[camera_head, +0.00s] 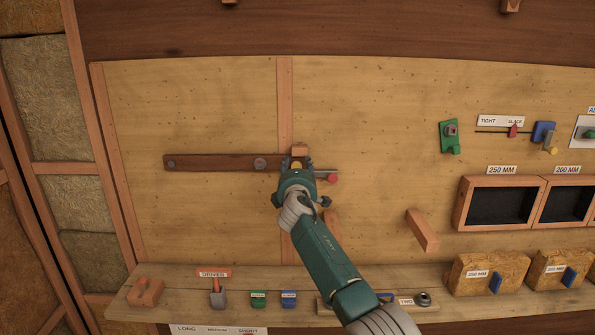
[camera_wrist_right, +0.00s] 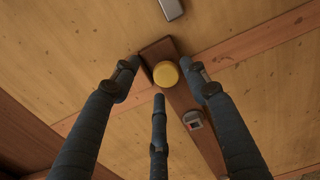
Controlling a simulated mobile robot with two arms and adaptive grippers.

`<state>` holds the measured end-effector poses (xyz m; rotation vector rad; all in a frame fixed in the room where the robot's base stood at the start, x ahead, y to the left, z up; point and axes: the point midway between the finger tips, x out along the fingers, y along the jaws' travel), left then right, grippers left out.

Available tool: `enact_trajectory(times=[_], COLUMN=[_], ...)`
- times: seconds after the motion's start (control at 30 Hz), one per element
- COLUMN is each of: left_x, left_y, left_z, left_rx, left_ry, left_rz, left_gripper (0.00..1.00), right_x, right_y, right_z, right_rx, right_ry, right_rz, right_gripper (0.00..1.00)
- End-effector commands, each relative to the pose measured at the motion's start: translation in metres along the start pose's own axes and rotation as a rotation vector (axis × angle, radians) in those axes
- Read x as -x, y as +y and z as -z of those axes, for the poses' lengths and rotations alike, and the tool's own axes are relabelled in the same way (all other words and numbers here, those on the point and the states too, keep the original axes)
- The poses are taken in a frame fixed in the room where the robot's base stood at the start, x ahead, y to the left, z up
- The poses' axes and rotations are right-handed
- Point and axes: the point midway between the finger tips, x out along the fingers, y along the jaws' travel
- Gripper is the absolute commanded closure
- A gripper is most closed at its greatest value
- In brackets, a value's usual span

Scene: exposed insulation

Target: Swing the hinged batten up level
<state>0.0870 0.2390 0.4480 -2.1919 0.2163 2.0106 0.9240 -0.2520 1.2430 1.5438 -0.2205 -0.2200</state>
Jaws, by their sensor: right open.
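The dark wooden batten (camera_head: 215,163) lies nearly level across the plywood wall, dropping very slightly to the right. Round metal fixings show at its left end and near its middle. Its right end is partly hidden by my right gripper (camera_head: 297,168). A yellow knob (camera_wrist_right: 166,74) stands on the batten's end in the right wrist view, and the batten (camera_wrist_right: 207,143) runs on below it. My right gripper's fingers are open and spread around the knob, with gaps visible between them and it. The left gripper is not in view.
A metal rod with a red ball end (camera_head: 332,178) sticks out just right of my gripper. A wooden block (camera_head: 300,149) sits just above it, and a wooden peg (camera_head: 422,230) juts out lower right. A shelf (camera_head: 180,300) holding tools runs below.

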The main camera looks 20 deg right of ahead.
Motion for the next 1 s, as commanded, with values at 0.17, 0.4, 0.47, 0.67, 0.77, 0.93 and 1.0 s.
enact_trajectory(times=[0.17,0.4,0.47,0.67,0.77,0.93,1.0], left_x=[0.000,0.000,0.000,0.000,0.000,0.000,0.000], left_y=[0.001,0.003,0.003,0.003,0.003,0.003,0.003], left_z=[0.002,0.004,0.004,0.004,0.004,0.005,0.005], left_rx=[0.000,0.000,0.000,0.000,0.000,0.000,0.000], left_ry=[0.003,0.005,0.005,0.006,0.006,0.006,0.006], left_rz=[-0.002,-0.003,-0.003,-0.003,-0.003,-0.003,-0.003], left_gripper=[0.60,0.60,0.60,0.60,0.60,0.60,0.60], right_x=[0.009,0.040,0.049,0.083,0.097,0.114,0.117], right_y=[-0.001,-0.001,-0.001,0.000,0.000,0.000,0.001], right_z=[0.001,0.000,0.000,-0.001,-0.001,-0.002,-0.002], right_rx=[-0.002,-0.001,-0.001,0.000,0.000,0.001,0.000], right_ry=[0.000,0.001,0.001,0.000,0.000,-0.001,-0.001], right_rz=[-0.001,-0.001,-0.002,-0.002,-0.002,-0.001,-0.002], right_gripper=[0.55,0.55,0.55,0.55,0.55,0.55,0.55])
